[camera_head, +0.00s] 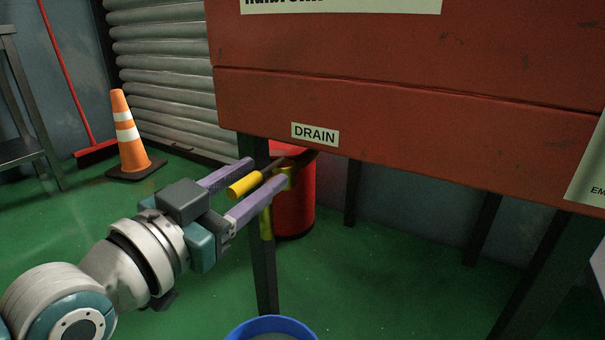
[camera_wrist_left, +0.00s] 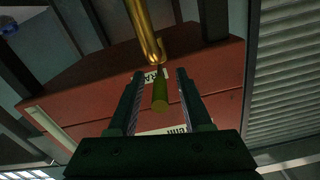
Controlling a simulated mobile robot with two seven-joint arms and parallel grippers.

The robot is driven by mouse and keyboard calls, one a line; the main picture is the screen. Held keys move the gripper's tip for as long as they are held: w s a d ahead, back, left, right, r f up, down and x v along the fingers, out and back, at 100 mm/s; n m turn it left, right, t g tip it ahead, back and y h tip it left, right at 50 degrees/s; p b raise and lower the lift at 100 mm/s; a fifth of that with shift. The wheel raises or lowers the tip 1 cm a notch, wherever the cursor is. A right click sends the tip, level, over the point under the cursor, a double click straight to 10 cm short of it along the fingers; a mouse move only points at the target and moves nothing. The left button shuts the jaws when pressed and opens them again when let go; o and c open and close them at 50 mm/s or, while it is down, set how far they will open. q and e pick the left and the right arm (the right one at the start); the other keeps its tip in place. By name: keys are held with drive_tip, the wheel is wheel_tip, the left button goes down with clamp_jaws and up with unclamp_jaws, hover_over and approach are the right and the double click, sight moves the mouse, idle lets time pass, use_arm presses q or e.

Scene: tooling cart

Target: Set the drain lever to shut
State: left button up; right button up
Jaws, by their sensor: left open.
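The drain lever has a yellow grip (camera_head: 244,184) and sticks out below the red cart body beside the DRAIN label (camera_head: 315,134). A brass drain pipe (camera_head: 266,222) hangs down behind it. My left gripper (camera_head: 266,171) is open, with one purple finger on each side of the yellow grip. In the left wrist view the grip (camera_wrist_left: 160,96) lies between the two fingers (camera_wrist_left: 160,74), with a visible gap on both sides. The brass pipe (camera_wrist_left: 142,28) shows beyond the fingertips. The lever's joint with the pipe is partly hidden by a finger in the head view. My right gripper is not in view.
A blue-rimmed bucket (camera_head: 272,322) stands on the green floor below the pipe. Dark cart legs (camera_head: 263,275) and a red drum (camera_head: 298,205) are close behind the gripper. An orange cone (camera_head: 128,135) and a red broom (camera_head: 95,152) stand farther left.

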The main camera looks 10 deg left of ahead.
use_arm(q)
drive_tip(key=shift+w+d, duration=0.2)
drive_tip(key=shift+w, duration=0.3)
clamp_jaws()
idle(1.1)
